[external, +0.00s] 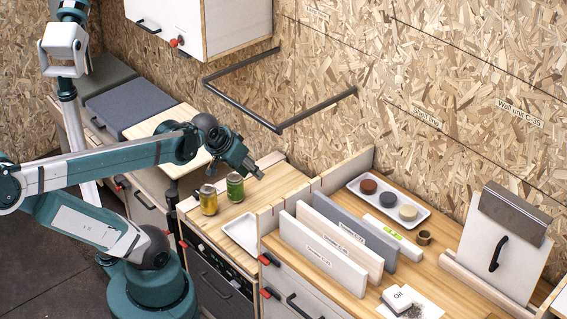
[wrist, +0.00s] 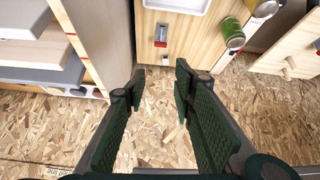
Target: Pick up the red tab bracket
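In the wrist view, a small bracket with a red tab and a grey plate (wrist: 161,35) sits on a pale wood surface, beyond my fingertips and near the top centre. My gripper (wrist: 158,82) is open, with its two dark green fingers well apart and nothing between them. The bracket is apart from both fingers. In the external view my gripper (external: 258,174) hangs over the back of the wooden counter, near the chipboard wall. I cannot clearly make out the same bracket there. Other red tabs show on the cabinet fronts, one of them by the right drawers (external: 266,260).
A green jar (external: 235,187) and a yellow jar (external: 208,200) stand on the counter near my gripper. A white tray (external: 243,233) lies in front. Upright panels (external: 322,256) stand to the right. A dark rail (external: 282,128) juts from the wall above.

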